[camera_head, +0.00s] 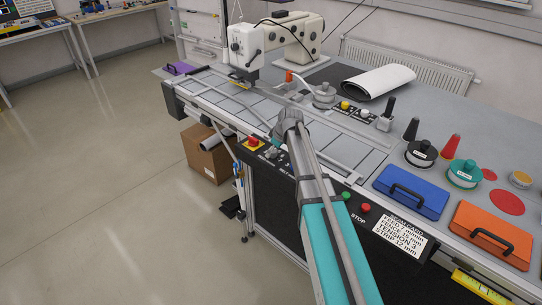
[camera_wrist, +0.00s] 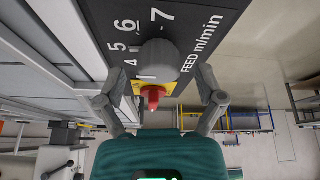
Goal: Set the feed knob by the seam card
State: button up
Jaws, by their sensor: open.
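The grey feed knob (camera_wrist: 158,58) is on a black panel labelled FEED m/min in the wrist view, with 4, 5, 6 and 7 readable around it. Its pointer setting cannot be told. My gripper (camera_wrist: 160,76) is open, with one finger on each side just short of the knob and nothing held. Contact cannot be made out. The seam card (camera_head: 398,240) is a white label on the front panel in the head view. It appears to read feed 7 m/min, tension 3, strip 12 mm. My arm partly covers the control panel there.
A red button on a yellow base (camera_head: 253,142) is beside the knob and shows between my fingers in the wrist view (camera_wrist: 152,97). Green (camera_head: 346,195) and red (camera_head: 365,208) buttons are along the panel. A white sewing machine (camera_head: 262,45) stands on the table.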

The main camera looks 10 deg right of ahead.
jog(key=shift+w+a+f, duration=0.1)
jog(key=shift+w+f, duration=0.05)
jog(key=shift+f, duration=0.3)
jog(key=shift+c, duration=0.3)
